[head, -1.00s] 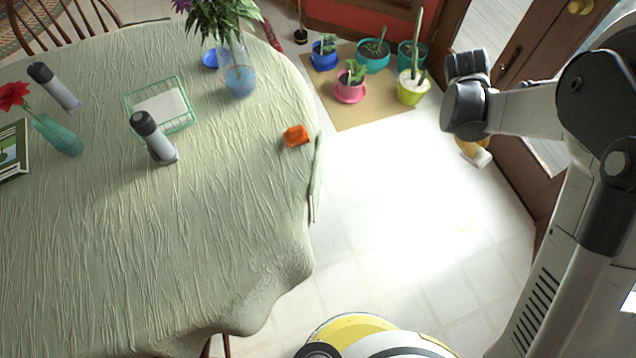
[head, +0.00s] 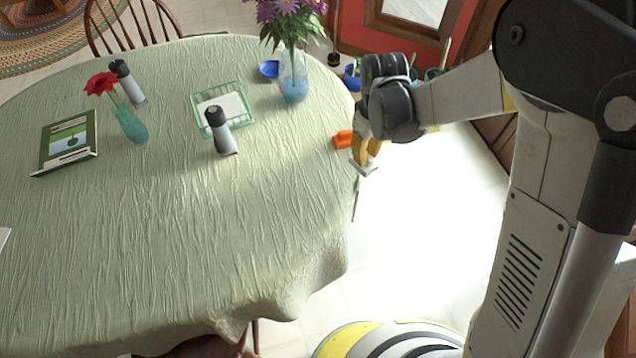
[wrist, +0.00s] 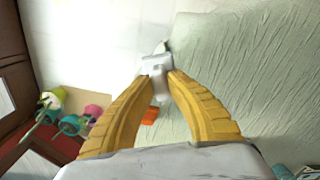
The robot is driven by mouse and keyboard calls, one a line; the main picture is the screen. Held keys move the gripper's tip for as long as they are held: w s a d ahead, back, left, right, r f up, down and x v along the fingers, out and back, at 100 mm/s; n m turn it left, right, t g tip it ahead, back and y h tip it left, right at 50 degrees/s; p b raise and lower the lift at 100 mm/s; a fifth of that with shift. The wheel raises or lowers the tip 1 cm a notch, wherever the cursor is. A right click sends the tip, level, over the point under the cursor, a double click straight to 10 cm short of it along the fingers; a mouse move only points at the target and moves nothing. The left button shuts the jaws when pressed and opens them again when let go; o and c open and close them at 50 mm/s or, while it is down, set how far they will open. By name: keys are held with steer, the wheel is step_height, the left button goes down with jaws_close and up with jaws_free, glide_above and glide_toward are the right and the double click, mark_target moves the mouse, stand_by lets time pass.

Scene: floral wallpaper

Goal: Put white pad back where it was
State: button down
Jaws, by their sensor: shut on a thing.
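My gripper (head: 367,158) has yellow fingers and is at the right edge of the table, near an orange object. It is shut on a small white pad (head: 362,169), which sticks out below the fingertips. In the wrist view, the white pad (wrist: 157,66) is between the two yellow fingertips (wrist: 158,76), with the cloth edge and bright floor behind it. Part of the pad is hidden by the fingers.
The table with a green cloth (head: 200,240) has a wire basket (head: 198,98), grey-and-black bottles (head: 220,140), a red flower vase (head: 130,125), a framed picture (head: 68,140), a flower vase (head: 293,85), a blue bowl (head: 269,69) and an orange object (head: 343,139). The cloth's front is clear.

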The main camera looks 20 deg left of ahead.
steer(key=s+a+f+b, duration=0.1)
steer(key=a+f, duration=0.1)
steer(key=s+a+f, duration=0.1)
steer(key=a, duration=0.2)
steer(key=s+a+f+b, duration=0.1)
steer(key=a+f, duration=0.1)
steer(key=a, duration=0.1)
steer(key=shift+a+f+b, duration=0.25)
steer(key=shift+f+b, duration=0.05)
steer(key=shift+f, duration=0.05)
step_height(320, 180, down, 4)
steer(key=shift+f+b, duration=0.1)
steer(key=shift+b, duration=0.9)
steer(key=shift+r, duration=0.2)
steer(key=c, duration=1.8)
jaws_free()
steer(key=shift+f, duration=0.2)
steer(key=o, duration=0.4)
steer(key=shift+c, duration=0.2)
steer(key=shift+r, duration=0.1)
step_height(320, 180, up, 12)
steer(key=p, duration=0.5)
